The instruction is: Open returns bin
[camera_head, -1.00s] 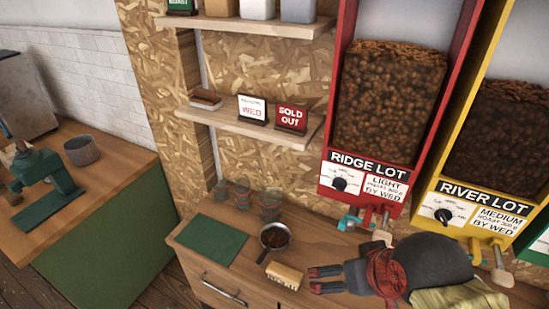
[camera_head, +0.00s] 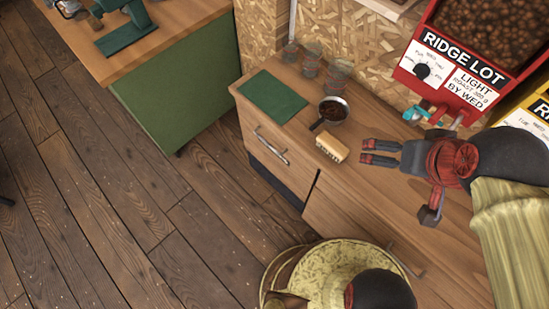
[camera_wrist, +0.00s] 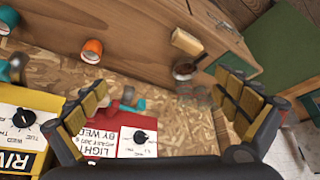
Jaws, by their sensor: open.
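No thing labelled as a returns bin is readable in these views, so I cannot tell which front belongs to it. The wooden counter cabinet (camera_head: 345,205) has a front at its left end with a bar handle (camera_head: 270,146). Another front further right has a handle (camera_head: 408,260), partly hidden by my own body. Both fronts look closed. My gripper (camera_head: 380,152) is open and empty above the counter, right of a wooden block-like brush. In the wrist view my gripper (camera_wrist: 162,108) has its fingers spread wide, with nothing between them. No handle is near its fingertips.
On the counter are a green mat (camera_head: 273,96), a pan of beans (camera_head: 332,111), the brush (camera_head: 332,148) and several glass jars (camera_head: 312,60). The red dispenser (camera_head: 455,75) stands behind. The wooden floor (camera_head: 150,190) left of the cabinet is clear, beside a green-sided bench (camera_head: 185,85).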

